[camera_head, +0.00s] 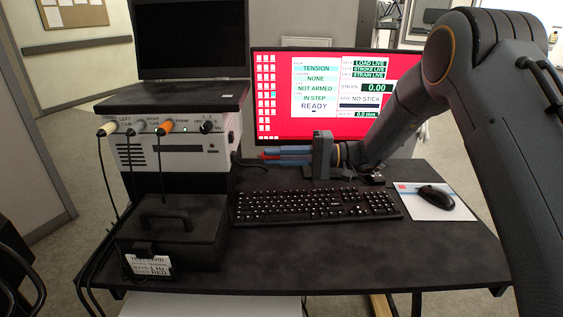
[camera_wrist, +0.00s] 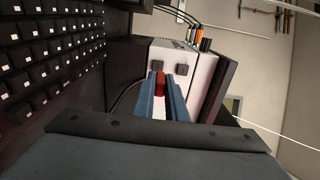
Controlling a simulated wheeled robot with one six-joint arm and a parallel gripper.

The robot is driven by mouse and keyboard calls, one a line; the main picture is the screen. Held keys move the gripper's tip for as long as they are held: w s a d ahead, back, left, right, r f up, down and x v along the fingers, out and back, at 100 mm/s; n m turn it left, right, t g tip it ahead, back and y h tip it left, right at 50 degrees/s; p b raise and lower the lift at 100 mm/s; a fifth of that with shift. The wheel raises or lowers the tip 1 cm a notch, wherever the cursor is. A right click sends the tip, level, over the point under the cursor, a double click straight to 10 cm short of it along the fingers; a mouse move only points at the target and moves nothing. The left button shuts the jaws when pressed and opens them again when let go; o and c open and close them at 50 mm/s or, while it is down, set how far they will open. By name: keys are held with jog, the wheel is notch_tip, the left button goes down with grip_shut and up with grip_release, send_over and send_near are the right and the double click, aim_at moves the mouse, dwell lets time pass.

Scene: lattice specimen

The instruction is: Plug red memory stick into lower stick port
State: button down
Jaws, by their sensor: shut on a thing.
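The red memory stick (camera_wrist: 160,82) is held between the blue fingers of my gripper (camera_wrist: 161,88), with its end pointing away from my wrist. In the head view my gripper (camera_head: 285,155) reaches left, level above the desk, and the red stick (camera_head: 267,156) shows at the fingertips. My gripper is shut on it. The white control box (camera_head: 190,155) stands to the left, apart from the stick. In the wrist view two dark squares, which look like stick ports, show on its side: one (camera_wrist: 155,43) nearer the keyboard side, which is the lower one, and one higher (camera_wrist: 185,68).
A keyboard (camera_head: 315,204) lies below my gripper. A monitor (camera_head: 335,95) behind reads "NO STICK". A laptop (camera_head: 190,45) sits on the control box, and a black case (camera_head: 172,232) stands in front of it. A mouse (camera_head: 436,197) lies at right. Cables hang from the box front.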

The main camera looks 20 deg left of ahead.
aim_at(261, 157)
jog(key=shift+w+f, duration=0.25)
jog(key=shift+f, duration=0.1)
jog(key=shift+x, duration=2.6)
jog(key=c, duration=2.4)
grip_release()
jog(key=shift+w+r, duration=0.1)
jog(key=shift+c, duration=0.2)
jog(key=shift+s, duration=0.2)
grip_shut()
jog(key=shift+x, duration=1)
jog(key=o, duration=0.8)
grip_release()
jog(key=shift+a, duration=0.1)
jog(key=shift+c, duration=0.2)
jog(key=o, duration=0.5)
